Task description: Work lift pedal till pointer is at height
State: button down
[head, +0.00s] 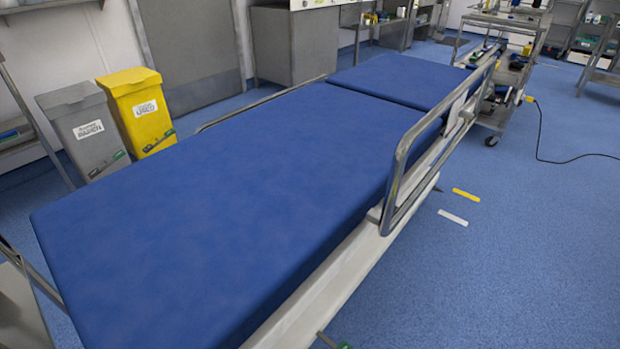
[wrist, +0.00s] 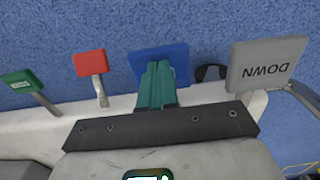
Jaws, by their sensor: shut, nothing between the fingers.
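The operating table (head: 230,170) with its blue mattress fills the middle of the head view. In the wrist view a row of pedals shows along its pale base: a green one (wrist: 22,83), a red one (wrist: 90,63), a blue one (wrist: 176,59) and a grey one marked DOWN (wrist: 263,68). My gripper (wrist: 158,68) is shut and empty, its teal fingers overlapping the blue pedal. I cannot tell whether they touch it. Any lettering on the blue pedal is hidden or absent. I cannot make out a height pointer in either view.
A metal side rail (head: 395,170) stands up along the table's right side. A grey bin (head: 82,128) and a yellow bin (head: 140,108) stand to the left. A trolley (head: 500,110) stands behind right with a cable on the floor. The blue floor at right is mostly clear.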

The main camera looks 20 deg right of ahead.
jog(key=shift+f+b, duration=0.7)
jog(key=shift+f, duration=0.4)
notch_tip(320, 180, up, 4)
jog(key=p, duration=0.4)
jog(key=shift+f, duration=0.15)
jog(key=shift+p, duration=0.35)
dwell(0.4)
dwell(0.3)
dwell(0.3)
notch_tip(320, 180, up, 7)
jog(key=p, duration=0.7)
